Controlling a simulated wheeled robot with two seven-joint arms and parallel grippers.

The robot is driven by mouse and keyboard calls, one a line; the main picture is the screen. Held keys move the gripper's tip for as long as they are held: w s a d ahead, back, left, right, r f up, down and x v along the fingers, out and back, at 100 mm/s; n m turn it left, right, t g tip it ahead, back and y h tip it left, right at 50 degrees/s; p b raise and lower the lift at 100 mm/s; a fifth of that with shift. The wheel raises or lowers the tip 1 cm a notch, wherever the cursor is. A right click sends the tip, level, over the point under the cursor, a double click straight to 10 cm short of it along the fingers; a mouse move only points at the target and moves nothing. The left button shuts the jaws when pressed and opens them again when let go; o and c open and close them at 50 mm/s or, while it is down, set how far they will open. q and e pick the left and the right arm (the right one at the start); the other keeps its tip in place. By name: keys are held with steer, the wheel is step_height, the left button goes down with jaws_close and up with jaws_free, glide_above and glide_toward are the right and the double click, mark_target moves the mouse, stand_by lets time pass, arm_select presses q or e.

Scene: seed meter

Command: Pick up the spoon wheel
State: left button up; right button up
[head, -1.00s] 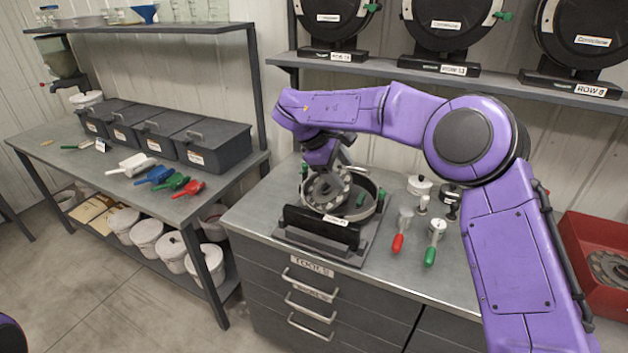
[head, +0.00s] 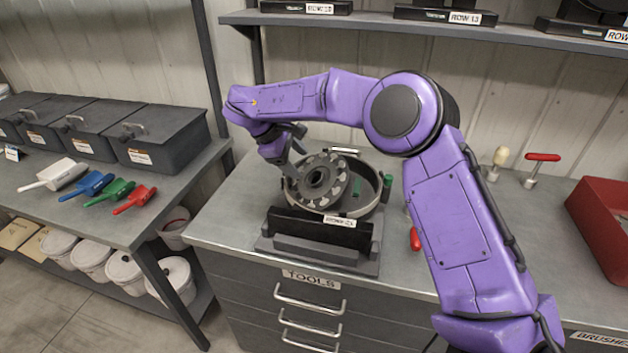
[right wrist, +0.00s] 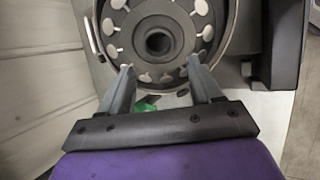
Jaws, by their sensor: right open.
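The spoon wheel (head: 330,197) is a grey disc with a dark hub and pale spoons around its rim. It sits tilted at the round meter housing (head: 372,207) on the bench. In the right wrist view the spoon wheel (right wrist: 176,42) fills the upper middle, with its hub hole facing the camera. My right gripper (head: 292,166) is at the wheel's upper left edge in the head view. Its fingers (right wrist: 160,72) are apart at the wheel's near rim, with nothing gripped between them. I cannot tell whether they touch the wheel. My left gripper is out of view.
A dark stand with a label (head: 330,238) is in front of the housing. A red-handled tool (head: 415,238) lies to its right, partly behind my arm. A red bin (head: 605,215) stands at the right. Coloured scoops (head: 110,192) and dark boxes (head: 165,137) fill the left bench.

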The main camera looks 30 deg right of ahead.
mark_target(313, 173)
steer(key=p+x, duration=0.1)
steer(key=x, duration=0.1)
steer(key=p+x, duration=0.1)
steer(key=x, duration=0.2)
steer(key=p+x, duration=0.2)
steer(key=shift+s+d, duration=0.3)
steer(key=shift+d, duration=0.15)
steer(key=shift+d+f, duration=0.1)
steer(key=shift+f, duration=0.15)
steer(key=c, duration=0.8)
steer(key=shift+w, duration=0.1)
steer(key=shift+c, duration=0.4)
steer(key=shift+r, duration=0.15)
